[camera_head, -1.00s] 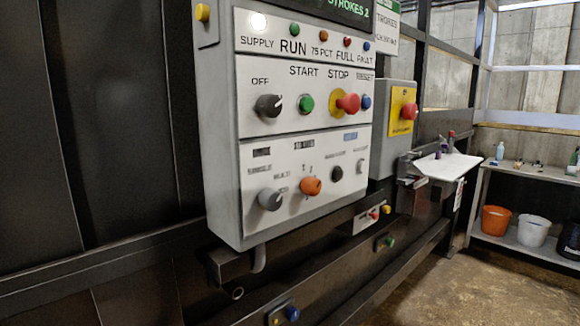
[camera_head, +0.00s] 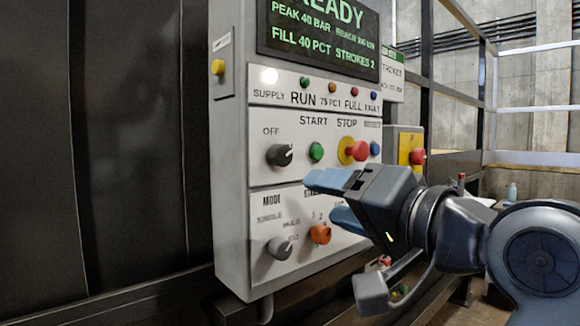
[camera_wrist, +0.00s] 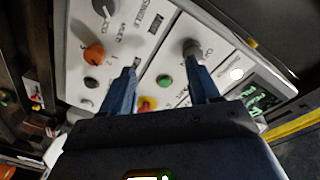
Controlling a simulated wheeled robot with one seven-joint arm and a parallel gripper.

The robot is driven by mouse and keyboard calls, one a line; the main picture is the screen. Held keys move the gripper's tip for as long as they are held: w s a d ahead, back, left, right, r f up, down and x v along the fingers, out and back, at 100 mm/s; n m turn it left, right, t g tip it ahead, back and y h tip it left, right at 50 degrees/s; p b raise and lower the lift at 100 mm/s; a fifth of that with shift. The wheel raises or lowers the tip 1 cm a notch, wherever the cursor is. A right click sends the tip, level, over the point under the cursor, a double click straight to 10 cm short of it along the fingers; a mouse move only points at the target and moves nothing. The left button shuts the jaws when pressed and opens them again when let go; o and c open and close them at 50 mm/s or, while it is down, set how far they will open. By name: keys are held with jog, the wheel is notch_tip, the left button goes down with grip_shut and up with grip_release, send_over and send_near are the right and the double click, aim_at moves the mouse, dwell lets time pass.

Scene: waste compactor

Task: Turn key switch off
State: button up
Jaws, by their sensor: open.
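The black rotary switch (camera_head: 280,155) under the word OFF sits at the upper left of the control panel (camera_head: 262,225); I take it as the key switch. Its light pointer mark is turned to the right, away from OFF. The switch also shows in the wrist view (camera_wrist: 192,47), just beyond the right fingertip. My gripper (camera_head: 326,198) is open and empty in front of the panel, to the right of and below the switch. In the wrist view its two blue fingers (camera_wrist: 164,76) are spread, with the green start button (camera_wrist: 164,80) seen between them.
The red stop button (camera_head: 358,151) on its yellow base is close above my gripper. A grey mode knob (camera_head: 280,248) and an orange knob (camera_head: 320,234) are on the lower plate. A yellow box with a red knob (camera_head: 417,157) is further right. Free space lies left of the panel.

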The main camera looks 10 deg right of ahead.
send_near(285, 156)
jog(key=w, duration=0.1)
jog(key=shift+y, duration=0.4)
jog(key=p+x, duration=0.1)
jog(key=x, duration=0.7)
jog(key=shift+f, duration=0.15)
jog(key=shift+n, duration=0.3)
jog(key=c, duration=1)
